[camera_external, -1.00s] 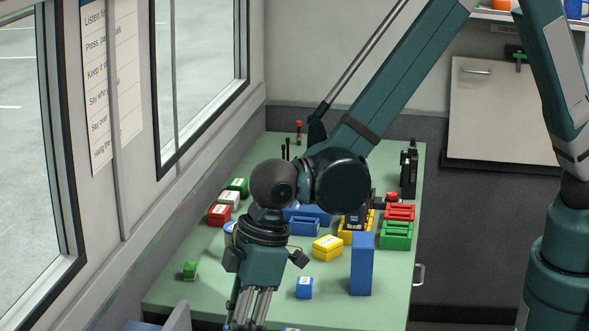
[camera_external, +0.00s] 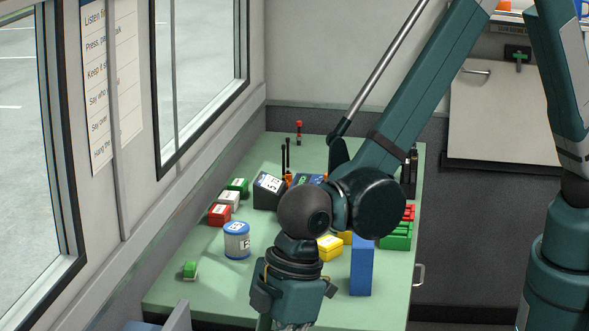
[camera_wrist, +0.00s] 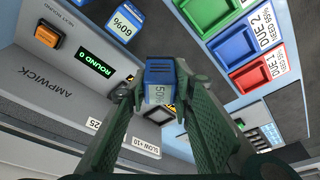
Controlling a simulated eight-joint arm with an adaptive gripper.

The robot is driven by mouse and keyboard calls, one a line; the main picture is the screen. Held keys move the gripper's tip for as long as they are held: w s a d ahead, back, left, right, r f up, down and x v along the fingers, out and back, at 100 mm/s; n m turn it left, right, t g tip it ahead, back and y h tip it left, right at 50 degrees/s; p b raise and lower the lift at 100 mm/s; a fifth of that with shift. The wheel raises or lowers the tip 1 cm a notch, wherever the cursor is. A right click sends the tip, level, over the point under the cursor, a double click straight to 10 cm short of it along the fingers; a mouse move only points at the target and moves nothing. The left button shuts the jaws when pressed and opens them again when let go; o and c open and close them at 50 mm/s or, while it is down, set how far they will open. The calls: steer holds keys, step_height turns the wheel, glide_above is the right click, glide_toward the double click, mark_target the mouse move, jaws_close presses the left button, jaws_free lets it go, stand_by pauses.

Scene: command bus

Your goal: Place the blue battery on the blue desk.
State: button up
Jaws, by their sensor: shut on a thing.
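My gripper (camera_wrist: 158,98) is shut on a blue battery (camera_wrist: 161,73) in the wrist view. The battery sits between the fingertips, and its pale label seems to read 50%. A second blue battery (camera_wrist: 120,22), labelled 60%, lies apart from it at the upper left. A blue tray (camera_wrist: 231,48) is at the upper right, between a green and a red one; I cannot tell whether it is the blue desk. In the external view my wrist shows at the bottom, with the fingers mostly cut off by the frame, and the held battery is not visible.
A grey AMPWICK machine (camera_wrist: 72,100) with a ROUND 0 display is at the left of the wrist view. In the external view, a tall blue block (camera_external: 362,268), a yellow block (camera_external: 328,247) and a blue-and-white cylinder (camera_external: 237,241) stand on the green table (camera_external: 205,292).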

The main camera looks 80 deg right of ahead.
steer(key=shift+f, duration=0.1)
steer(key=shift+f+b, duration=1.4)
steer(key=shift+f, duration=1.9)
steer(key=shift+f+b, duration=0.35)
steer(key=shift+f, duration=0.1)
steer(key=o, duration=1.1)
steer(key=shift+r, duration=0.15)
steer(key=shift+v, duration=5.95)
